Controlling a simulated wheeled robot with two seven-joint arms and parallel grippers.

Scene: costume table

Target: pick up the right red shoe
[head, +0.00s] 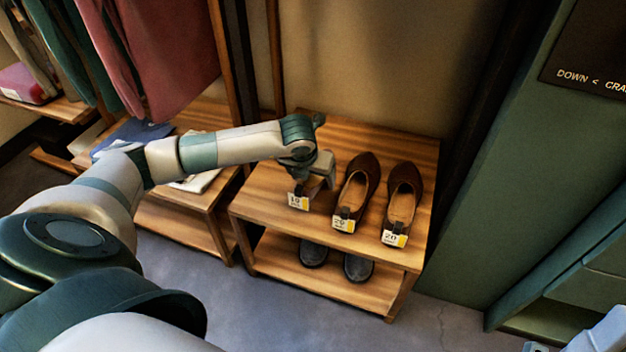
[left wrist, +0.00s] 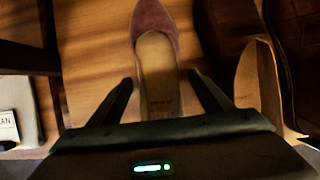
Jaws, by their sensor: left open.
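A red shoe (left wrist: 153,22) with a tan insole lies in the left wrist view, toe pointing up the picture. My left gripper (left wrist: 160,80) is open, with one finger on each side of this shoe's heel part and visible gaps between. In the head view my left gripper (head: 314,186) is over the left part of the wooden bench top and hides most of this shoe. A price tag (head: 298,201) shows at its near end. I see only one red shoe. A pale part of me is at the lower right of the head view; its jaws cannot be made out.
Two brown shoes, one in the middle (head: 371,165) and one at the right (head: 406,174), stand close to the right of the gripper. Dark shoes (head: 314,252) sit on the lower shelf. Another wooden bench (head: 184,219) with folded clothes stands left. A green panel (head: 500,180) borders the right.

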